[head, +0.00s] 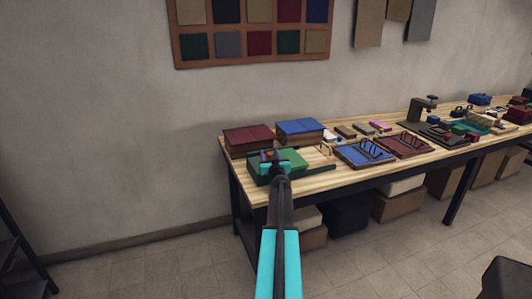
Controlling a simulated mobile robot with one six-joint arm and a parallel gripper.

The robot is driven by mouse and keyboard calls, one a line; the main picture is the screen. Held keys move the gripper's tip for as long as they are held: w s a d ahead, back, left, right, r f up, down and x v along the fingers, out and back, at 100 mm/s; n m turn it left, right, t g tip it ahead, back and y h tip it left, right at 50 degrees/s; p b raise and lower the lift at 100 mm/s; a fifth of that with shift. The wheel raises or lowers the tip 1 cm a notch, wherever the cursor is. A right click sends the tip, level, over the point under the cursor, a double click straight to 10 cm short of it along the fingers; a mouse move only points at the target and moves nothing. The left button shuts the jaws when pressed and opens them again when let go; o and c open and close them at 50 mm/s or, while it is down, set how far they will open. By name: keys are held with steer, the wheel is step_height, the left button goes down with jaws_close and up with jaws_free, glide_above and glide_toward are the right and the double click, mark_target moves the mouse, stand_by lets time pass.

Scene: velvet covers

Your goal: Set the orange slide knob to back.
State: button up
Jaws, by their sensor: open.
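My gripper (273,155) is at the left end of the long wooden table (321,167), over or against a green box-like object (293,161). It is small and dark in the head view, and its jaws are apart. I see nothing clearly held between them. I cannot make out the orange slide knob for sure; the gripper and arm cover part of the green object. I cannot tell whether the gripper touches it.
A dark red box (248,137) and a blue box (299,129) stand behind the gripper. A blue tray (352,155) and a red tray (392,148) lie to the right. Cartons sit under the table.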

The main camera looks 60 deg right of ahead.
steer(key=shift+x, duration=2)
jaws_close()
